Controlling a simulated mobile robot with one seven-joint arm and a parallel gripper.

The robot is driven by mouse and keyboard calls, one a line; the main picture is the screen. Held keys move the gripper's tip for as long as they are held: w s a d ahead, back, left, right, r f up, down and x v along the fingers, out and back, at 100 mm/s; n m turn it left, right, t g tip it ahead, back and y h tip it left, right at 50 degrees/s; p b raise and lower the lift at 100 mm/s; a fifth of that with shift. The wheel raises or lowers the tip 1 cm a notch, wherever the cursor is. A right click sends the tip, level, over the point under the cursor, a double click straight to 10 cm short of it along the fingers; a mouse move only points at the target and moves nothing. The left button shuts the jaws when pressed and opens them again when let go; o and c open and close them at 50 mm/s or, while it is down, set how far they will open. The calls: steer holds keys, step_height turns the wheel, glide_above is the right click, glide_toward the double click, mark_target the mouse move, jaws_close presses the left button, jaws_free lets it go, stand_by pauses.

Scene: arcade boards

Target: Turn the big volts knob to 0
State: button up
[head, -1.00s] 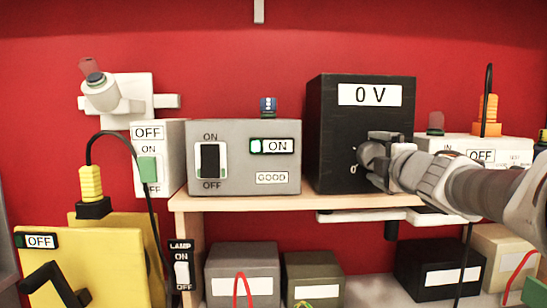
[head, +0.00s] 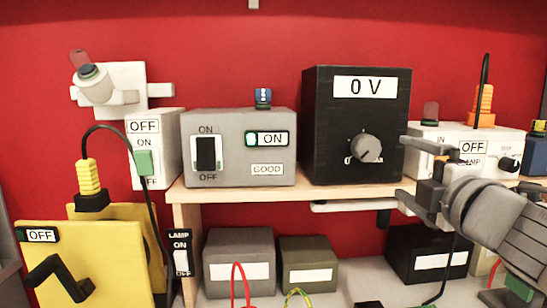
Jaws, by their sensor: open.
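The black box (head: 330,140) stands on the wooden shelf and its display (head: 365,87) reads "0 V". Its big grey volts knob (head: 365,148) is on the front face, fully in view, with part of a label hidden behind it. My gripper (head: 402,170) is to the right of the knob, apart from it. Its two fingers are spread, one above the other, with nothing between them. The gripper covers part of the area at the box's lower right edge.
A grey box (head: 225,178) with a switch and an "ON" display stands left of the black box. A white box (head: 425,135) marked "OFF" is behind my gripper. The wooden shelf (head: 270,192) has a front edge below the boxes. Yellow equipment (head: 100,255) stands at lower left.

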steer(key=shift+s, duration=0.9)
steer(key=s+f+m+g+h, duration=0.35)
steer(key=f+m+g, duration=0.25)
steer(key=f+m, duration=0.6)
steer(key=s+a+f+m+g+y, duration=0.4)
steer(key=s+a+f+m+g, duration=0.25)
steer(key=s+a+f, duration=0.4)
step_height(320, 180, up, 14)
steer(key=w+p, duration=0.1)
steer(key=p, duration=1.2)
steer(key=shift+w+a+f+p, duration=0.2)
steer(key=shift+a+p, duration=0.15)
steer(key=shift+p, duration=0.05)
